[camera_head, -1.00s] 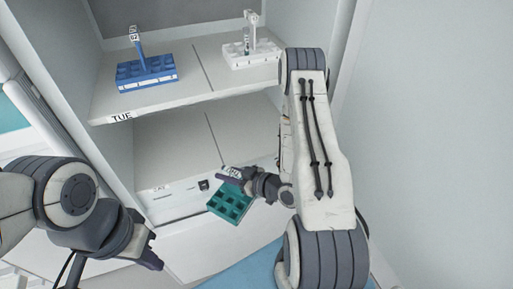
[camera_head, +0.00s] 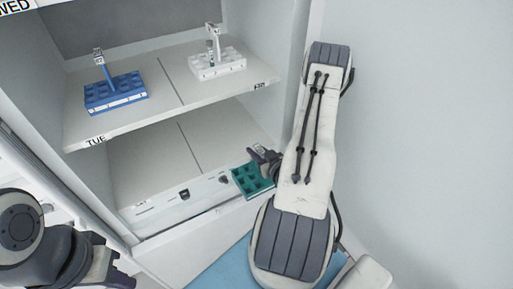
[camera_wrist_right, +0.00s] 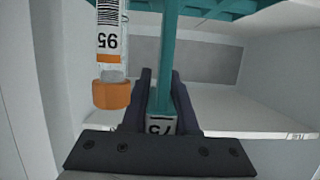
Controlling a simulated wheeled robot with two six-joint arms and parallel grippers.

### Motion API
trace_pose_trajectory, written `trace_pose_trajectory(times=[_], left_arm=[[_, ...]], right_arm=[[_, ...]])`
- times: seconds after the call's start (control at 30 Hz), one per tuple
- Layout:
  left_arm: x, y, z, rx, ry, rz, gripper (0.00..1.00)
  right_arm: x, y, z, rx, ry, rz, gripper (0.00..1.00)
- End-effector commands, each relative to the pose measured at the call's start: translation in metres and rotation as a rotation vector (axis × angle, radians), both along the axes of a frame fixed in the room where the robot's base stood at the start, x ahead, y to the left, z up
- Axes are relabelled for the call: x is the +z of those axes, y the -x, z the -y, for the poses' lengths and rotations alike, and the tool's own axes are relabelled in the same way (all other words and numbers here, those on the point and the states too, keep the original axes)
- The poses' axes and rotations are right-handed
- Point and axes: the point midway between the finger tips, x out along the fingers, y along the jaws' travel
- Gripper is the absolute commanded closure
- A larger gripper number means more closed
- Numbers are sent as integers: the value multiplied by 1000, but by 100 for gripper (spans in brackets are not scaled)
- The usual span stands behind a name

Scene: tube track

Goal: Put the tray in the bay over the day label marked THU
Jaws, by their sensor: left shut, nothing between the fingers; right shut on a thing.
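The tray (camera_head: 250,187) is teal with square wells and an upright handle. It is in front of the lower right bay (camera_head: 215,135), near the cabinet's front edge. My right gripper (camera_head: 265,160) is shut on its handle. In the right wrist view the handle (camera_wrist_right: 166,55) runs between the fingers, with the tray body at the top and an orange-capped tube (camera_wrist_right: 110,60) beside it. Labels WED (camera_head: 15,6) and TUE (camera_head: 95,140) are readable; I cannot read THU anywhere. My left gripper (camera_head: 122,281) is shut and empty at the lower left, partly cropped.
On the upper shelf (camera_head: 150,62) stand a blue tray (camera_head: 115,97) at left and a white tray (camera_head: 218,68) at right. The lower shelf (camera_head: 145,165) looks bare. A small black object (camera_head: 184,194) sits on its front ledge. The cabinet's right wall is close to my right arm.

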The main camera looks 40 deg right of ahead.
Motion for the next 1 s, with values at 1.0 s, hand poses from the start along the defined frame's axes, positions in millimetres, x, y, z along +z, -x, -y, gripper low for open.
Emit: trace_pose_trajectory(times=[1.0], left_arm=[[-38,0,0,7,0,-1,100]], right_arm=[[-7,-95,25,-7,2,3,100]])
